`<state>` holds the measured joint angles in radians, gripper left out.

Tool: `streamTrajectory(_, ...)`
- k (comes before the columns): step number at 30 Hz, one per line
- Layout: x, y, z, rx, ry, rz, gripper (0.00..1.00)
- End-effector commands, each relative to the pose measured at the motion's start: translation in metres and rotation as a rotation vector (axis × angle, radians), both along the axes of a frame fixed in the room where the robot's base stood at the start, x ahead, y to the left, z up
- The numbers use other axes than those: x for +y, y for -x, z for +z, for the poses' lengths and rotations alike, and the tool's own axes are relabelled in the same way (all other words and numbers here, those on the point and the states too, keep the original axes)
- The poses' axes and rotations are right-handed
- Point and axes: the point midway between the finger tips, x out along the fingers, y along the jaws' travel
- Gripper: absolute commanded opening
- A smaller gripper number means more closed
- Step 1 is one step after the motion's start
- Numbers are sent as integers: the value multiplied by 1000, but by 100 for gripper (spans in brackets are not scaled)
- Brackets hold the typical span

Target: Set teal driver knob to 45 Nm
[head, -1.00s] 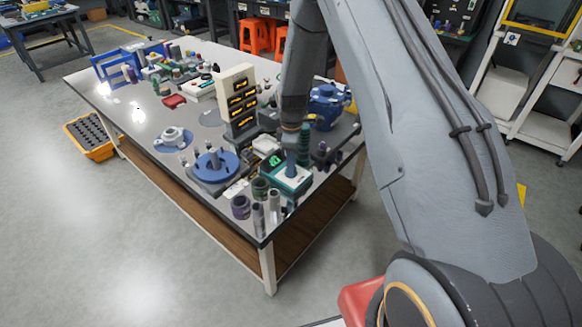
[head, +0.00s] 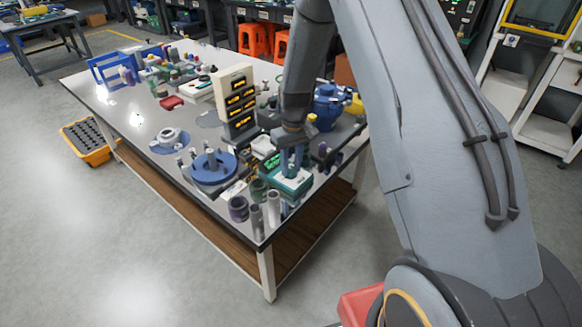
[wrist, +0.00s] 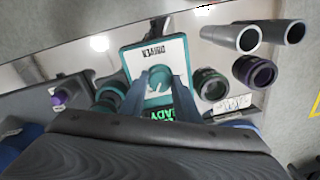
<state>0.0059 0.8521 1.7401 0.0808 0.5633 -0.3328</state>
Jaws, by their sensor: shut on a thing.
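The teal driver unit (head: 291,183) sits near the front right corner of the table, with a green-lit display (head: 272,163) beside it. The display (wrist: 160,115) shows green letters, partly hidden, ending in "ADY"; no torque value is readable. My gripper (wrist: 160,82) has its two blue-grey fingers on either side of the knob and is shut on it. In the head view my gripper (head: 291,160) reaches straight down onto the driver.
Dark green and purple rings (wrist: 254,71) and grey tubes (wrist: 231,36) stand close beside the driver. A blue round fixture (head: 213,170) and a cream rack (head: 236,100) stand left of it. A blue machine (head: 328,106) is behind. The table edge is near.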

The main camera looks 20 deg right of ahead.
Motion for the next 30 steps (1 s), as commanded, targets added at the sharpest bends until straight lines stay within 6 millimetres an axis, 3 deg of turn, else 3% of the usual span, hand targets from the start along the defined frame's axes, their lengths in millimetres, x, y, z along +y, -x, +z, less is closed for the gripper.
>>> streamTrajectory(18, 0, -1, 1, -4, -1, -565, 6)
streamTrajectory(30, 0, 0, 1, -4, 0, -792, 6)
